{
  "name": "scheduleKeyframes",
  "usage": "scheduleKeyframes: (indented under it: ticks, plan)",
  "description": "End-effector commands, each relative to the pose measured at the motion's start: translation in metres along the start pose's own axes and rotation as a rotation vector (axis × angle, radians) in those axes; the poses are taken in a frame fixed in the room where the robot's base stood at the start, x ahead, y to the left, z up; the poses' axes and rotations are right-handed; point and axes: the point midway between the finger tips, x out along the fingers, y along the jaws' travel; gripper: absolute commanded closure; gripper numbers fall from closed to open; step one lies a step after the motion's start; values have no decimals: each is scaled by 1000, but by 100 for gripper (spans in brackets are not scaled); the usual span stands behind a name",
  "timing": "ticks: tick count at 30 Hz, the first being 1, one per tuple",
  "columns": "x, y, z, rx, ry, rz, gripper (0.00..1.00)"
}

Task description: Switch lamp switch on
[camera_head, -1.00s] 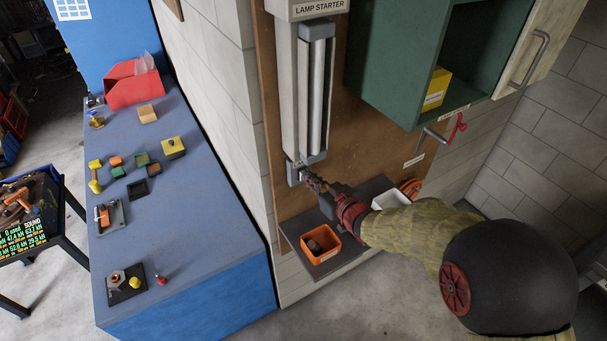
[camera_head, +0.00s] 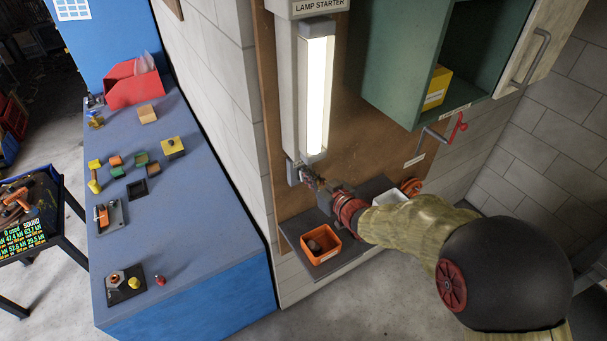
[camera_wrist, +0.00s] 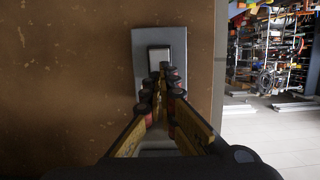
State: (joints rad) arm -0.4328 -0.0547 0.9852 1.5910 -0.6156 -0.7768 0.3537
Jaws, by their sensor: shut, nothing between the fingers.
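The lamp tube (camera_head: 316,95) on the board glows bright white below the "LAMP STARTER" label (camera_head: 320,5). The lamp switch (camera_head: 293,172) is a grey plate at the lower end of the lamp housing. In the wrist view the switch plate (camera_wrist: 178,50) stands upright with a pale square rocker (camera_wrist: 159,57) in it. My gripper (camera_head: 312,178) is shut and empty. In the wrist view its fingertips (camera_wrist: 164,75) are at the lower part of the rocker and hide some of it. I cannot tell whether they touch it.
A shelf below the board holds an orange bin (camera_head: 321,245) and a white bin (camera_head: 390,198). A green cabinet (camera_head: 405,70) with an open door is on the right, with a red-handled crank (camera_head: 458,126) below it. A blue workbench (camera_head: 190,230) with small parts stands left.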

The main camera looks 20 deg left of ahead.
Motion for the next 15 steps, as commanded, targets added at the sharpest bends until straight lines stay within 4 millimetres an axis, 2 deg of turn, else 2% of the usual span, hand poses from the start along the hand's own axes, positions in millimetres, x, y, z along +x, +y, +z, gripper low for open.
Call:
scheduleKeyframes:
  ticks: [10, 15]
  plan:
    - [-1, 0, 0, 0, 0, 0, 100]
    - [-16, 0, 3, 0, 0, 0, 100]
